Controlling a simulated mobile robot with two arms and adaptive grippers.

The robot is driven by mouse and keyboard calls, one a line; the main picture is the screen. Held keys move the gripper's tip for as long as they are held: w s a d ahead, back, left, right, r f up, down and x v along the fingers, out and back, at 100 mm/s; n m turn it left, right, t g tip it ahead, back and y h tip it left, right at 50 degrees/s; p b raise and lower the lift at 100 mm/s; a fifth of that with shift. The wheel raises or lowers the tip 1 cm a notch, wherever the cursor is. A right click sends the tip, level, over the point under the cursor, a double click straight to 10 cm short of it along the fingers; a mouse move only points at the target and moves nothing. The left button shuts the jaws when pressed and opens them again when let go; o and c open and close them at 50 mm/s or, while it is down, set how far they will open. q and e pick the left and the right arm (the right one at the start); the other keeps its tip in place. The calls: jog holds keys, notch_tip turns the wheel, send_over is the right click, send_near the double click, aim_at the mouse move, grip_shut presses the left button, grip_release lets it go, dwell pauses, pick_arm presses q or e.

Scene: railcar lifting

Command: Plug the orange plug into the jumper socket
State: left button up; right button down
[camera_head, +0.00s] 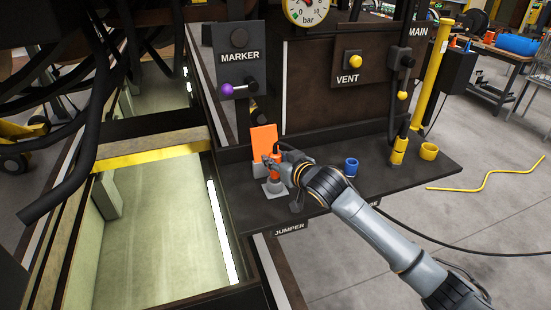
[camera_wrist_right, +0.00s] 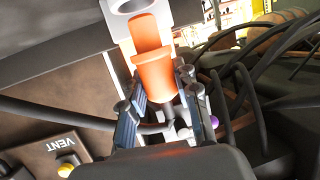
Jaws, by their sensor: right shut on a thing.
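The orange plug (camera_head: 275,164) is in my right gripper (camera_head: 276,160), above the JUMPER label (camera_head: 289,229) on the dark shelf. In the right wrist view the orange plug (camera_wrist_right: 156,78) sits between the fingers of my right gripper (camera_wrist_right: 168,105), a dark cable behind it. The grey jumper socket (camera_head: 274,188) is just under the plug; a grey part with a round opening (camera_wrist_right: 130,5) shows at the top of the wrist view. I cannot tell whether the plug is inside the socket. An upright orange plate (camera_head: 264,140) stands behind it. My left gripper is out of view.
On the shelf (camera_head: 430,170) to the right are a blue ring fitting (camera_head: 351,167) and a yellow ring fitting (camera_head: 429,151). A MARKER panel (camera_head: 238,62) and a VENT panel (camera_head: 358,68) stand behind. An open pit (camera_head: 160,220) lies to the left.

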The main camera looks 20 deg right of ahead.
jog(key=shift+f+b, duration=0.9)
jog(key=shift+f, duration=1)
jog(key=c, duration=0.9)
grip_release()
jog(key=v, duration=1.2)
